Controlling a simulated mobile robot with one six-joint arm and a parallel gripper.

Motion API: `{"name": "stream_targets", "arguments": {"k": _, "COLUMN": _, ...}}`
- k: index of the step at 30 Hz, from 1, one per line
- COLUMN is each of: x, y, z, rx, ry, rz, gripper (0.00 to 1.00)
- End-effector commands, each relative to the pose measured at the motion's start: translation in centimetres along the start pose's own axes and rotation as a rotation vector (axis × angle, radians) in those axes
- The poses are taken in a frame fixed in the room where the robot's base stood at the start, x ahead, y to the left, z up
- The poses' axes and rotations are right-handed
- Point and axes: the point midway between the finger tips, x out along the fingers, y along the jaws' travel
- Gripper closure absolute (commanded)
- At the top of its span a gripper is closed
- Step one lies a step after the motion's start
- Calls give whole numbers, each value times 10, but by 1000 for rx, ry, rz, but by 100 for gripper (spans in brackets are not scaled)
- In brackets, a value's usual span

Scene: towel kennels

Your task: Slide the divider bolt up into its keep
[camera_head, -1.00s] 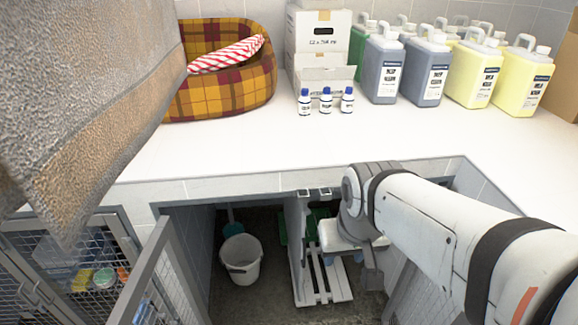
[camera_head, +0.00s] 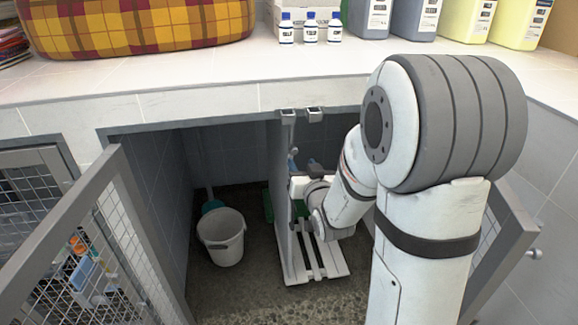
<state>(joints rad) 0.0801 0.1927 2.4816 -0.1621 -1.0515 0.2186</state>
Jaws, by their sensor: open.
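The divider (camera_head: 284,205) is a grey upright panel inside the open kennel under the counter, seen nearly edge-on. Two small metal brackets show at the kennel's top edge, one above the divider (camera_head: 288,113) and one just right of it (camera_head: 315,114); either may be the keep. My gripper (camera_head: 304,163) is inside the kennel, close to the divider's right side, with its fingers up near the panel's upper front part. It is open. The bolt is too small and too covered by my gripper to make out, and I cannot tell whether the fingers touch it.
A white bucket (camera_head: 221,237) stands on the floor left of the divider. A white slatted rack (camera_head: 322,258) lies right of it. Open mesh doors flank the kennel at left (camera_head: 118,235) and right (camera_head: 497,245). The counter (camera_head: 200,78) overhangs above.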

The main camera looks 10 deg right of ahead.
Motion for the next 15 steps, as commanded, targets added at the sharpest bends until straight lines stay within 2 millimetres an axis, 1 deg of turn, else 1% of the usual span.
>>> {"name": "stream_targets", "arguments": {"k": 1, "x": 2, "y": 1, "z": 8, "rx": 5, "ry": 22, "rz": -6, "gripper": 58}}
{"name": "stream_targets", "arguments": {"k": 5, "x": 7, "y": 1, "z": 8, "rx": 10, "ry": 53, "rz": -16, "gripper": 58}}
{"name": "stream_targets", "arguments": {"k": 7, "x": 14, "y": 0, "z": 6, "rx": 11, "ry": 58, "rz": -18, "gripper": 58}}
{"name": "stream_targets", "arguments": {"k": 15, "x": 57, "y": 0, "z": 3, "rx": 11, "ry": 57, "rz": -17, "gripper": 58}}
